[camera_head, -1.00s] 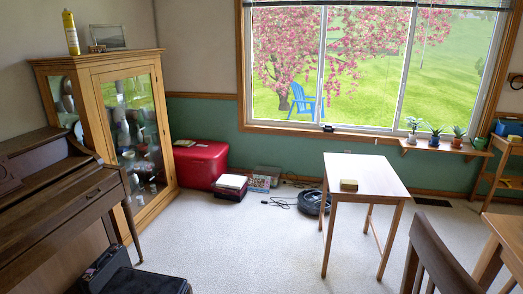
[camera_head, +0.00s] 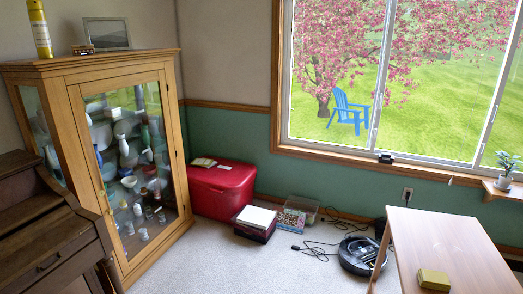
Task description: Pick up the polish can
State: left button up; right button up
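A tall yellow can (camera_head: 39,28), likely the polish can, stands upright on top of the wooden glass-front cabinet (camera_head: 178,50), near its left end. Its top is cut off by the upper edge of the view. Neither of my grippers is in view, so I cannot see their state or how near they are to the can.
A small box (camera_head: 83,49) and a picture frame (camera_head: 107,33) stand beside the can. The piano (camera_head: 45,235) is in front of the cabinet at left. A red chest (camera_head: 222,190), a black round device (camera_head: 362,255) and a table (camera_head: 450,245) are to the right. Bare carpet (camera_head: 235,265) lies between.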

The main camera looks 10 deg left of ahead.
aim_at(36, 12)
jog(key=i+u, duration=0.2)
jog(key=i, duration=0.25)
jog(key=i+l+u, duration=0.2)
jog(key=i, duration=0.25)
jog(key=i+u, duration=0.2)
jog(key=i, duration=0.25)
jog(key=i+l+u, duration=0.2)
jog(key=i, duration=0.25)
jog(key=l, duration=0.1)
